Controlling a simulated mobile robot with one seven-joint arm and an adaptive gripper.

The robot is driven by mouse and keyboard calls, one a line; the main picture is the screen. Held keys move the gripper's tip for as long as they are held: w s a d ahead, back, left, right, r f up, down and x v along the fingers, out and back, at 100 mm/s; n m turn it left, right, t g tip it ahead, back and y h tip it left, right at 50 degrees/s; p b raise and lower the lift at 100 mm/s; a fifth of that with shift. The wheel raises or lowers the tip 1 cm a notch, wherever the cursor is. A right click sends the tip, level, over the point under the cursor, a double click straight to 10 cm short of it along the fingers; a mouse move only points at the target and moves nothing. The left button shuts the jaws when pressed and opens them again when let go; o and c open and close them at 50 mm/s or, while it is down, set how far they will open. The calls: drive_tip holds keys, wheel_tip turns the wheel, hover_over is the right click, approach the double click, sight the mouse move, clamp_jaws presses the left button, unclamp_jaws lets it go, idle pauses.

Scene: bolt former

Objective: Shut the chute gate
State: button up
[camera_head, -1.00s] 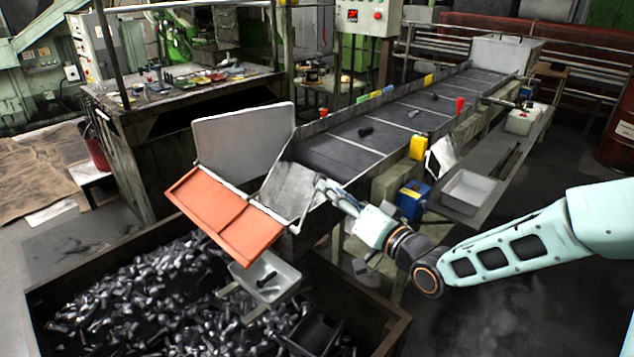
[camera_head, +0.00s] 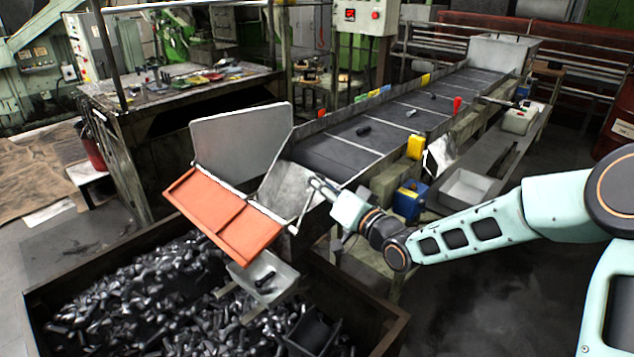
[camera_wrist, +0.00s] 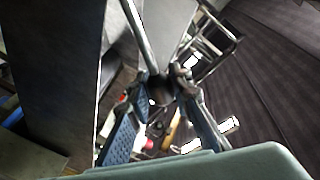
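The chute (camera_head: 289,192) hangs at the near end of the conveyor, with a grey sheet plate (camera_head: 243,140) tilted up beside it and an orange two-part panel (camera_head: 222,215) sloping over the bin. Which plate is the gate is not certain. A thin metal bar runs along the chute's right side. My gripper (camera_head: 314,184) is at this right side, close to the bar's upper part. In the wrist view, a metal rod (camera_wrist: 138,35) runs down to between the fingertips of my gripper (camera_wrist: 165,82). The fingers stand apart; contact with the rod is unclear.
A bin of loose bolts (camera_head: 170,300) lies below the chute, with a small white tray (camera_head: 265,277) at its edge. The conveyor (camera_head: 385,125) runs back to the right. A yellow box (camera_head: 415,146) and a blue box (camera_head: 409,202) sit along its right side, near my arm.

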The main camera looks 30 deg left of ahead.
clamp_jaws()
drive_tip(key=b, duration=0.1)
drive_tip(key=s+n+b, duration=0.2)
drive_tip(key=shift+a+r+y+b, duration=0.25)
drive_tip(key=shift+a+y+b, duration=0.05)
drive_tip(key=s+a+n+g+y+b, duration=0.1)
drive_tip(key=s+a+n+y+b, duration=0.1)
drive_tip(key=s+n+b, duration=1)
drive_tip(key=a+n+b, duration=0.1)
drive_tip(key=b, duration=0.7)
drive_tip(key=shift+s+a+f+n+y+b, duration=0.3)
drive_tip(key=shift+f+n+b, duration=0.05)
drive_tip(key=shift+f+n, duration=0.05)
